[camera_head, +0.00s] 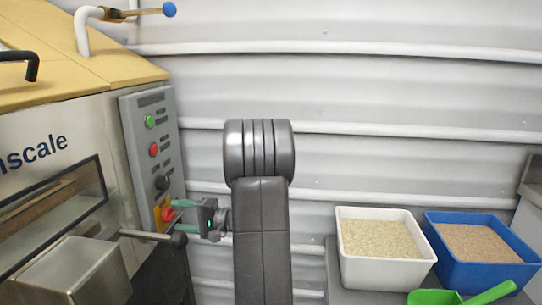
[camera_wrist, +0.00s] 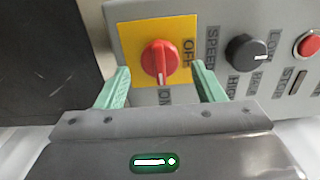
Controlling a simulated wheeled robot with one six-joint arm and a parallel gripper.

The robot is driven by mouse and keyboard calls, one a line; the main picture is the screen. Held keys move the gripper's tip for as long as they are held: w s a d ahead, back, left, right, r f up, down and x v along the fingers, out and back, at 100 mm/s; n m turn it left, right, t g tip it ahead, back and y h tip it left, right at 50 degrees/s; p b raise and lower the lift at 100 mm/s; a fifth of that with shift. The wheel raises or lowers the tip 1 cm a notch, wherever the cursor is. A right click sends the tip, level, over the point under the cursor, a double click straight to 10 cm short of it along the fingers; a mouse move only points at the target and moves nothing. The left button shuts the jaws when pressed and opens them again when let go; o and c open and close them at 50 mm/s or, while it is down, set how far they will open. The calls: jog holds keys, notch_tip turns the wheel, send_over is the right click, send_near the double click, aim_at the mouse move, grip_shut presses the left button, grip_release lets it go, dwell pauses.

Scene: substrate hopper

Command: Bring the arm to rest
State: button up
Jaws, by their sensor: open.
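My gripper (camera_head: 184,210) is at the lower part of the machine's grey control panel (camera_head: 135,115), in front of a yellow plate with a red rotary switch (camera_head: 168,214). In the wrist view, my gripper (camera_wrist: 160,69) is open. Its two green fingers stand apart on either side of the red switch (camera_wrist: 158,62), with visible gaps to it. The white mark on the switch points down in that view, toward the ON label; the OFF label is at its right. My arm rises in the middle of the head view.
A black speed knob (camera_wrist: 246,52) and a red stop button (camera_wrist: 308,44) are beside the switch. A metal bar with a black knob (camera_head: 179,239) sticks out below my gripper. A white bin (camera_head: 384,273), a blue bin (camera_head: 475,273) and a green scoop (camera_head: 435,297) are at right.

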jog(key=shift+w+a, duration=0.1)
jog(key=shift+a, duration=0.8)
jog(key=s+d+p, duration=0.2)
jog(key=d, duration=1.1)
jog(key=a+n+b, duration=0.1)
jog(key=a, duration=0.3)
jog(key=w+a+n+b, duration=0.1)
jog(key=a+b, duration=0.1)
jog(key=a, duration=0.2)
jog(key=w+a+n+b, duration=0.1)
jog(key=a, duration=0.4)
jog(key=shift+f+n+b, duration=0.1)
jog(key=shift+n+b, duration=0.2)
jog(key=shift+n, duration=0.1)
jog(key=n+b, duration=0.1)
jog(key=n, duration=0.4)
jog(key=shift+r, duration=0.2)
jog(key=n, duration=0.4)
jog(key=shift+s+r+n, duration=0.1)
jog(key=shift+r+n, duration=0.05)
jog(key=shift+n, duration=0.25)
jog(key=shift+s+n+p, duration=0.1)
jog(key=shift+n+p, duration=0.75)
jog(key=shift+n, duration=1.35)
